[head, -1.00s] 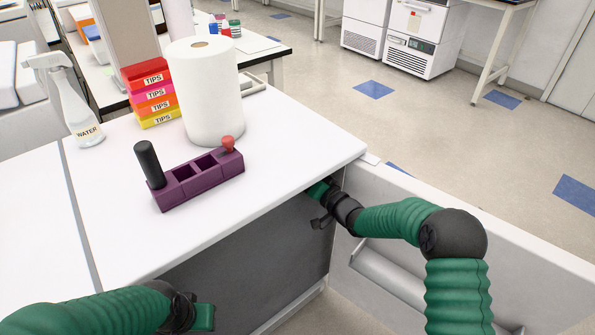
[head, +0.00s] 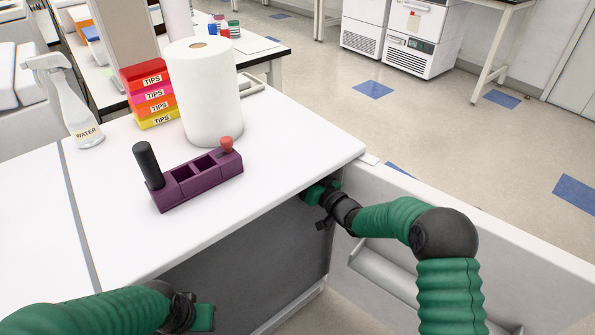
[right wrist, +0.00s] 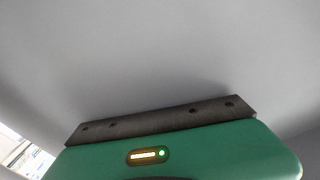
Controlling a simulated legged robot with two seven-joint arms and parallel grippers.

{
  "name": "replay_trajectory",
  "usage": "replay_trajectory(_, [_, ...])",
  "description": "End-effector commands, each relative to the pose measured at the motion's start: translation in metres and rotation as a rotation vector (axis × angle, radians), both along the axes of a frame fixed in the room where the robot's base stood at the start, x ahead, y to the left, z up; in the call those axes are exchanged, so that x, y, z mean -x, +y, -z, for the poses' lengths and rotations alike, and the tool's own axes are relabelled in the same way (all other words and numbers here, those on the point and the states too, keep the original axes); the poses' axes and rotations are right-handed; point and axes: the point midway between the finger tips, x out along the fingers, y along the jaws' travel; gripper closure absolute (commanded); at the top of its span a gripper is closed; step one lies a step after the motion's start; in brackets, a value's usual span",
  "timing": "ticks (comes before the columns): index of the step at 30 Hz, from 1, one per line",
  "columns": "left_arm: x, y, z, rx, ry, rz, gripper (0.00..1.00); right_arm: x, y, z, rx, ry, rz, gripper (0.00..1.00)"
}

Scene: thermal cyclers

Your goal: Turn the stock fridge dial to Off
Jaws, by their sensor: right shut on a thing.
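The stock fridge is under the white worktop, with its pale door (head: 470,235) standing open at the right. My right gripper (head: 316,195) reaches in just below the worktop's edge, at the upper corner of the dark fridge opening. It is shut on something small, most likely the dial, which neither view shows. In the right wrist view, the green gripper body and its dark bar (right wrist: 165,119) face a plain pale grey surface. The dial's setting cannot be seen. My left gripper (head: 203,318) is low in front of the fridge, and its fingers cannot be made out.
On the worktop (head: 270,150) stand a purple rack (head: 200,182), a paper roll (head: 205,95), stacked tip boxes (head: 150,95) and a water spray bottle (head: 78,115). The open door has a shelf (head: 385,280) close below my right arm. The worktop's front is clear.

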Motion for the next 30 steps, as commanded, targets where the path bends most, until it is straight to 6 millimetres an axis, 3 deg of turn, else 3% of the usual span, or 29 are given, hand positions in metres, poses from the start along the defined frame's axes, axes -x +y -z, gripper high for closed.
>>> replay_trajectory(1, [0.0000,0.0000,0.0013,0.000,0.000,0.000,0.64,0.0018,0.0014,0.0072,0.026,-0.002,-0.002,1.00])
replay_trajectory(10, [0.0000,0.0000,0.0026,0.000,0.000,0.000,0.64,0.0021,0.0016,0.0079,0.121,-0.069,-0.003,1.00])
replay_trajectory(25, [0.0001,0.0000,0.0028,0.000,0.000,0.000,0.64,0.0025,0.0013,0.0092,0.137,-0.078,-0.003,1.00])
replay_trajectory(26, [0.0001,0.0000,0.0028,0.000,0.000,0.000,0.64,0.0025,0.0013,0.0091,0.137,-0.078,-0.003,0.64])
replay_trajectory(30, [0.0000,0.0000,0.0027,0.000,0.000,0.000,0.64,0.0020,0.0009,0.0063,0.135,-0.083,-0.002,0.46])
